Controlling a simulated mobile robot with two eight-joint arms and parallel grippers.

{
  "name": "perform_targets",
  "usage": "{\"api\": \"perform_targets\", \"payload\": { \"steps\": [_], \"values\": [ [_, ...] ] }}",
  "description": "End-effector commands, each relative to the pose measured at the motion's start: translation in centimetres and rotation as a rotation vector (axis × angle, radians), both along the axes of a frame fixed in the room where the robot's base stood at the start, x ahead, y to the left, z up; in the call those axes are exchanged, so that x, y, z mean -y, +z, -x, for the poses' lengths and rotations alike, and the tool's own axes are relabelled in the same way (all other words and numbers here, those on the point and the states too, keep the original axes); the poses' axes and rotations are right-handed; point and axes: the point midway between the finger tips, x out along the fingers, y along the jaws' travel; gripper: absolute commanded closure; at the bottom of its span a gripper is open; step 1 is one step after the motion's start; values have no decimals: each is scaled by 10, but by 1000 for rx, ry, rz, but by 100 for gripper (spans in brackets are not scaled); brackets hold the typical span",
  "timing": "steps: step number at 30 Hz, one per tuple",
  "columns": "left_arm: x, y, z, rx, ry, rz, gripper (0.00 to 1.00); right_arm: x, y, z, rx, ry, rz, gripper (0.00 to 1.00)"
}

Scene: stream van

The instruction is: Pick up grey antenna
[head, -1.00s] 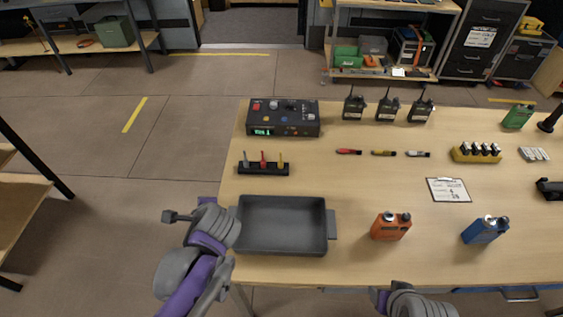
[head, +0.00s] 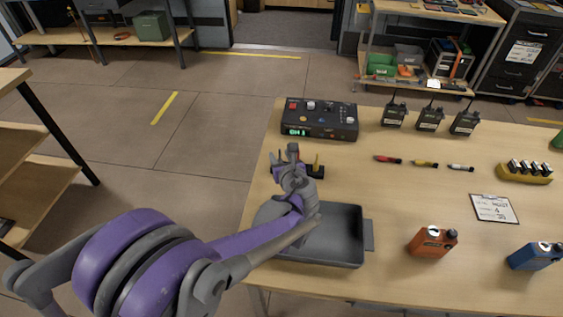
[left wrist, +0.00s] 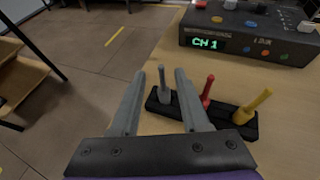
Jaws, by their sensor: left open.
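The grey antenna (left wrist: 164,86) stands upright in the left end of a black holder (left wrist: 213,121) in the left wrist view. A red antenna (left wrist: 207,93) and a yellow antenna (left wrist: 252,107) stand to its right. My left gripper (left wrist: 160,72) is open and empty. Its two fingers show on either side of the grey antenna in this view, but I cannot tell whether they are level with it. In the head view my left gripper (head: 286,158) is over the holder's left part and hides much of it. My right gripper is not in view.
A control box (head: 318,120) with a green display stands behind the holder. A grey tray (head: 340,246) lies in front, partly under my left arm. Radios, small pens, an orange device (head: 432,242) and a blue device (head: 535,256) are to the right.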

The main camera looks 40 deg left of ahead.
Motion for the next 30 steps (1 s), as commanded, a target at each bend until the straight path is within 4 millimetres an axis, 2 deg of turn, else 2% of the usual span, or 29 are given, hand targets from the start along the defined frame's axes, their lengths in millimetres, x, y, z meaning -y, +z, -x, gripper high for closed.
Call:
{"api": "perform_targets", "payload": {
  "steps": [12,21,23,29,30],
  "values": [
    [-32,-25,-29,1,2,1,54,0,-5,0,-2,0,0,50],
    [-36,-27,-32,1,1,2,54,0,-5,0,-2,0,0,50],
    [-36,-27,-32,1,1,2,64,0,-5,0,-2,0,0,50],
    [-36,-27,-32,1,1,2,100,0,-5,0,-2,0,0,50],
    [-36,-27,-32,1,1,2,100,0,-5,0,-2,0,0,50]
  ]
}}
